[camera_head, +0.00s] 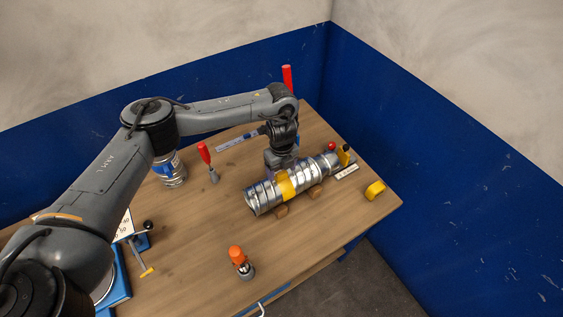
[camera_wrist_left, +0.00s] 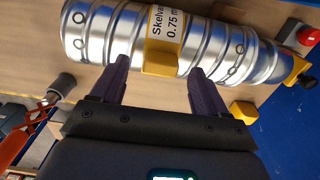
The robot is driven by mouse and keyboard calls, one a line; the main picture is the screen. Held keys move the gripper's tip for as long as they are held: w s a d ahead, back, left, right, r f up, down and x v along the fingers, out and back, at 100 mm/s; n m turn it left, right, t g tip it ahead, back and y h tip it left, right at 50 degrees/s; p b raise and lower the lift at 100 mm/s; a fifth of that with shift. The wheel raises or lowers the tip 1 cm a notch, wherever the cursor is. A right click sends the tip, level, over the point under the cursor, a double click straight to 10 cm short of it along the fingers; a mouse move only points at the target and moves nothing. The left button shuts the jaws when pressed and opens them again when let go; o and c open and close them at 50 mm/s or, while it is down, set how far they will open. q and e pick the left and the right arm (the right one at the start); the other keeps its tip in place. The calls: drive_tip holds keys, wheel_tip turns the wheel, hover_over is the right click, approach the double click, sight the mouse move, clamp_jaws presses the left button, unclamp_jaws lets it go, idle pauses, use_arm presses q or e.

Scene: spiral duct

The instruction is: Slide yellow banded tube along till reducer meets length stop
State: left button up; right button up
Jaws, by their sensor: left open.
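The silver spiral tube (camera_head: 262,197) lies on the table with a yellow band (camera_head: 285,185) around its middle. In the left wrist view the tube (camera_wrist_left: 105,35) shows the band's printed label (camera_wrist_left: 168,22) and a yellow tab (camera_wrist_left: 160,58). The narrowing reducer (camera_head: 325,163) is at its right end, also in the wrist view (camera_wrist_left: 266,62). The yellow and black length stop (camera_head: 345,155) stands just beyond it; I cannot tell whether they touch. My left gripper (camera_wrist_left: 160,66) is open, its fingers spread either side of the tab, close to the tube. My right gripper is not in view.
Wooden blocks (camera_head: 281,211) support the tube. A red knob (camera_head: 332,146) is by the stop. The front middle is mostly clear.

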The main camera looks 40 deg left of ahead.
use_arm(q)
drive_tip(key=shift+f, duration=0.7)
clamp_jaws()
